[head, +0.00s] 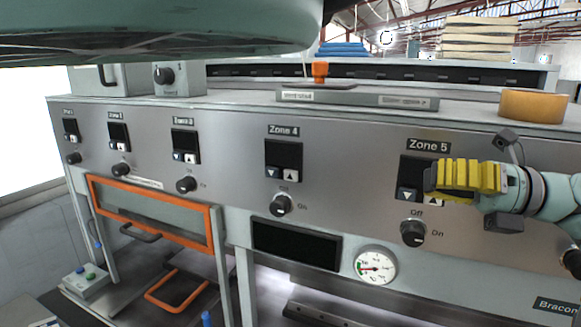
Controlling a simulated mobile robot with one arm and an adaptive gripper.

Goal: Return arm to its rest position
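My gripper (436,178) has yellow fingers and comes in from the right edge on my pale green arm. It is in front of the Zone 5 display (413,170) and covers the right part of it. The fingers lie close together in this side view, and I cannot tell whether there is a gap between them. I see nothing held. Whether the fingertips touch the panel is not clear.
The grey control panel (345,190) spans the view, with knobs such as the Zone 5 knob (413,233). A round gauge (375,265) sits below. A tape roll (532,106) and an orange-framed guard (150,222) are nearby. A button box (86,281) is at lower left.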

